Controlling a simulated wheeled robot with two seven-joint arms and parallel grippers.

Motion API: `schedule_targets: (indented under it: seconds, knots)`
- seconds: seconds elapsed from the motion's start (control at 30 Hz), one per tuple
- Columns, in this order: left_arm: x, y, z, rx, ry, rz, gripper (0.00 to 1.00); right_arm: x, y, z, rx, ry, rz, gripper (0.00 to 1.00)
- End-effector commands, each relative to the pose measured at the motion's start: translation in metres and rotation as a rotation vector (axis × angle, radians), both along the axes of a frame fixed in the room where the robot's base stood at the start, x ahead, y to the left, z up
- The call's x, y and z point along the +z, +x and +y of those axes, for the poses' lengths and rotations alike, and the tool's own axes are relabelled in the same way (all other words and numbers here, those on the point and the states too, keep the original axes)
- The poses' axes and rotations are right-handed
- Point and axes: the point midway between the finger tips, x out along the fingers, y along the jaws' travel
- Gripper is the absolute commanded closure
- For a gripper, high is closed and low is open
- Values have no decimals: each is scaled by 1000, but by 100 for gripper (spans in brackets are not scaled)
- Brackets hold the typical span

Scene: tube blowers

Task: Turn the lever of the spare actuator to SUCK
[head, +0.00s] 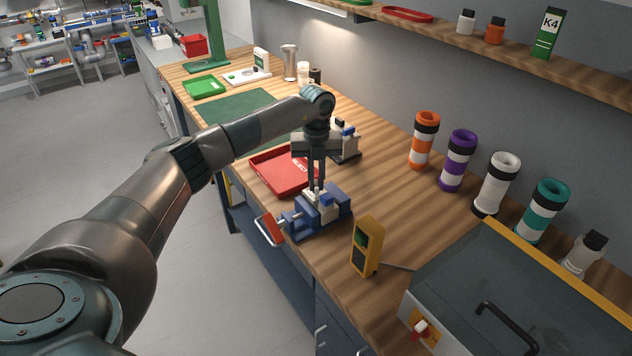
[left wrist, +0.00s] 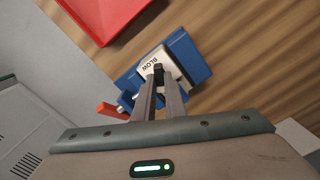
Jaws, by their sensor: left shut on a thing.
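The spare actuator is a small white block (head: 326,199) held in a blue vise (head: 331,217) at the bench's front edge. In the left wrist view its pale top (left wrist: 147,62) carries the word BLOW, beside the fingertips; no SUCK mark can be read. My left gripper (head: 316,187) points down onto the actuator. Its fingertips (left wrist: 159,77) are close together over the top, shut on the lever, which they mostly hide. I cannot tell the lever's exact angle. My right gripper is not in view.
A red tray (head: 263,177) lies just behind the vise. A yellow handheld device (head: 367,246) stands to its right, near a grey case (head: 480,270). Orange (head: 424,141), purple (head: 458,160), white and teal tubes stand along the wall. Bench between vise and tubes is clear.

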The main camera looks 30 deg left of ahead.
Motion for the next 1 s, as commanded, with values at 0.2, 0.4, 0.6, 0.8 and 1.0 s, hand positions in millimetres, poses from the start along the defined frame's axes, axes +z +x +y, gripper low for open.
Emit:
schedule_targets:
  seconds: [0.2,0.4,0.6,0.8,1.0]
  knots:
    - [2,1,1,18,0,-4,100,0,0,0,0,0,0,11]
    - [2,1,1,17,0,-4,100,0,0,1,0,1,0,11]
    - [1,1,0,16,0,-3,70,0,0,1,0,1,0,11]
    - [1,0,0,15,0,-1,70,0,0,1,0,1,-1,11]
    - [6,1,0,15,0,-2,70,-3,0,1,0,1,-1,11]
